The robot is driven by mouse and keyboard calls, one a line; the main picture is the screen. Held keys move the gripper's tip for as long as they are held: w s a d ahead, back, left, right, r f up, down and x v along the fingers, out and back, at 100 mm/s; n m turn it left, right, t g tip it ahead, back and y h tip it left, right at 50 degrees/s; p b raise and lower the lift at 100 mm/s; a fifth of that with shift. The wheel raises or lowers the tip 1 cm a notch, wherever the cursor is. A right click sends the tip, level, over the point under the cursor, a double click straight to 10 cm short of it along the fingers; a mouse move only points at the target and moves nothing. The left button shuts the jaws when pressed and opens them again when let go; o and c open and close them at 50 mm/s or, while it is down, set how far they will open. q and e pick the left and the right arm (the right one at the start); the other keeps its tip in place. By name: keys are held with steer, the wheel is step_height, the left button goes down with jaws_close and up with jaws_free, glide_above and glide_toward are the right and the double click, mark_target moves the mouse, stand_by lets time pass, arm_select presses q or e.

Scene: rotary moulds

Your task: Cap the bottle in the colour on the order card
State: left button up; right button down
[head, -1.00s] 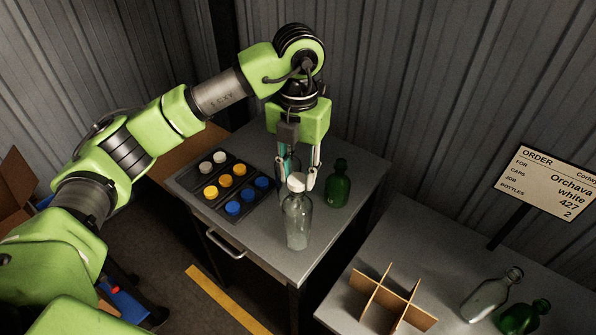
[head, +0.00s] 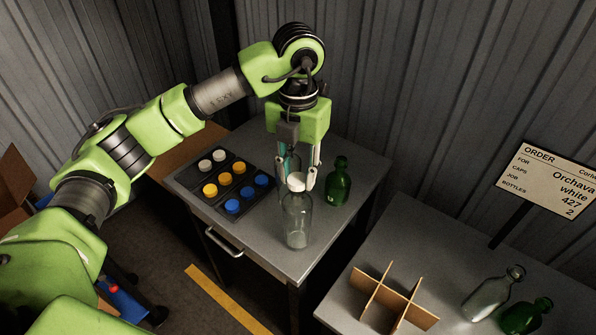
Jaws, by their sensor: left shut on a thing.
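The order card (head: 552,180) at the right reads "Orchava", "white", "427" and "2". A clear bottle (head: 297,224) stands upright near the front of the left table. My left gripper (head: 298,182) points down over it and is shut on a white cap (head: 297,181) at the bottle's mouth. I cannot tell whether the cap is seated on the neck. A black tray (head: 246,212) left of the bottle holds white caps (head: 219,155), yellow caps (head: 225,179) and blue caps (head: 247,194). A green bottle (head: 339,182) stands just right of the gripper. My right gripper is not in view.
Corrugated walls close off the back. The left table's front corner is clear.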

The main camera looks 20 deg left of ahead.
mark_target(298, 178)
arm_select(q)
steer(key=shift+f, duration=0.15)
steer(key=o, duration=0.9)
steer(key=shift+c, duration=0.2)
steer(key=o, duration=0.5)
steer(key=shift+r+p, duration=1.45)
steer(key=shift+r, duration=1.6)
